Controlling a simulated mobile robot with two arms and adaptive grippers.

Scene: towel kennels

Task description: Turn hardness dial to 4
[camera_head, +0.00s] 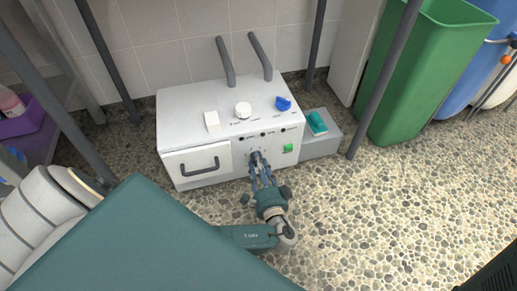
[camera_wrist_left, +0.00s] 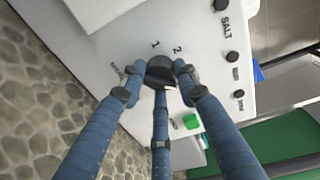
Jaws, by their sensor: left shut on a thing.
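The hardness dial (camera_wrist_left: 160,70) is a dark round knob on the front of a white machine (camera_head: 215,98). In the wrist view, the digits 1 and 2 are printed beside it, with small unreadable lettering to its left. My left gripper (camera_head: 257,160) reaches the front panel from below, and its blue-grey fingers (camera_wrist_left: 157,80) are shut around the dial. In the head view the fingertips cover most of the dial. I cannot tell where its pointer stands, and no 4 is readable. My right gripper is not in view.
Several black knobs, one by the word SALT (camera_wrist_left: 223,22), and a green switch (camera_head: 288,148) are near the dial. A white door with a grey handle (camera_head: 200,168) is left. A white cap (camera_head: 243,110) and blue knob (camera_head: 283,103) are on top. A green bin (camera_head: 420,70) stands right.

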